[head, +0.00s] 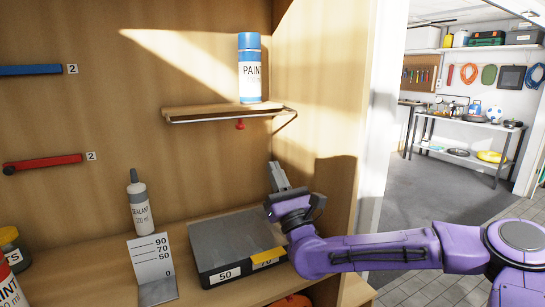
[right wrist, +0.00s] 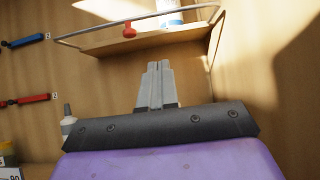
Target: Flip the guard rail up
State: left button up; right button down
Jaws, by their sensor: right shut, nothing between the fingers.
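The guard rail (head: 225,117) is a thin metal wire bar at the small wooden shelf (head: 205,110) on the back panel. It lies low along the shelf's front edge, and its right end bends back near the shelf's right side. In the right wrist view the guard rail (right wrist: 150,17) runs across the top, with the shelf (right wrist: 130,41) behind it. My right gripper (head: 274,167) is shut and empty, pointing up below the shelf's right end, apart from the rail. Its grey fingers (right wrist: 158,66) show in the right wrist view. My left gripper is not in view.
A paint can (head: 249,70) stands on the shelf. A red knob (head: 240,125) hangs under it. Below are a grey box (head: 235,240) labelled 50 and 70, a sealant bottle (head: 139,205) and a number stand (head: 152,260). A side panel (head: 330,110) stands close right.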

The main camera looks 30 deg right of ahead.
aim_at(240, 122)
jog(key=w+r+p, duration=0.5)
jog(key=w+r, duration=0.1)
jog(key=r, duration=0.3)
jog(key=shift+w+d, duration=0.25)
jog(key=shift+f, duration=0.1)
